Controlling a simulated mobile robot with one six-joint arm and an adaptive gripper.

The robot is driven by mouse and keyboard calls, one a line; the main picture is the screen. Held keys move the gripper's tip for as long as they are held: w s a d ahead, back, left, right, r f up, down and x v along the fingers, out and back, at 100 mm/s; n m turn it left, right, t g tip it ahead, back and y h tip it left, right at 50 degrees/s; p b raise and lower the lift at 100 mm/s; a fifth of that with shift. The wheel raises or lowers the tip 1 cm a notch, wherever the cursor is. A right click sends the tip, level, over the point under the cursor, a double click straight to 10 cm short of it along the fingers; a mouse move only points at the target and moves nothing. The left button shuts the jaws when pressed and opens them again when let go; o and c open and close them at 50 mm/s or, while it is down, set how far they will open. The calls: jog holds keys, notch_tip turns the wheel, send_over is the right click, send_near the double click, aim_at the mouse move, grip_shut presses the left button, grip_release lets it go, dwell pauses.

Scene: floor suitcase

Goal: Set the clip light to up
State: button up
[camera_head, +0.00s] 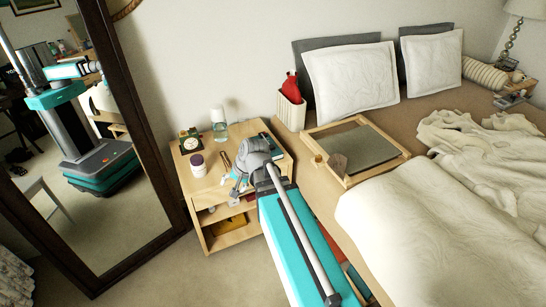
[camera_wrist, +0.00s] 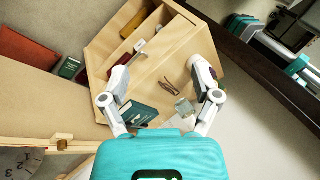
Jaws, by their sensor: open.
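A small grey-white fitting, which looks like the clip light (camera_wrist: 140,45), sits at the front edge of the wooden nightstand (camera_wrist: 108,48) in the wrist view. Its exact tilt is too small to tell. My gripper (camera_wrist: 160,75) is open and empty, with its two fingers spread above the nightstand top. The light lies ahead of the fingertips, apart from them. In the head view my gripper (camera_head: 238,186) is over the front part of the nightstand (camera_head: 212,188), and the arm and fingers make the light hard to separate there.
On the nightstand are a glass jar (camera_head: 220,130), a purple-labelled pot (camera_head: 197,166), a small clock (camera_head: 188,141), glasses (camera_wrist: 169,87) and a dark book (camera_wrist: 138,113). The bed (camera_head: 430,210) with a wooden tray (camera_head: 405,157) is at right. A tall mirror (camera_head: 150,140) stands at left.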

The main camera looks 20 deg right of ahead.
jog(key=w+d+f+m+t+y+b, duration=0.2)
jog(key=w+d+f+m+t+b, duration=0.15)
jog(key=w+f+m+b, duration=0.5)
jog(key=m+t+h+b, duration=0.5)
jog(key=m+t+b, duration=0.6)
jog(key=m+b, duration=1.25)
send_near(273, 150)
jog(key=s+n+b, duration=0.2)
jog(key=shift+s, duration=0.1)
jog(key=shift+a+n, duration=0.1)
jog(key=shift+n, duration=0.2)
jog(key=w, duration=1.4)
jog(key=shift+a, duration=0.2)
jog(key=shift+s, duration=0.1)
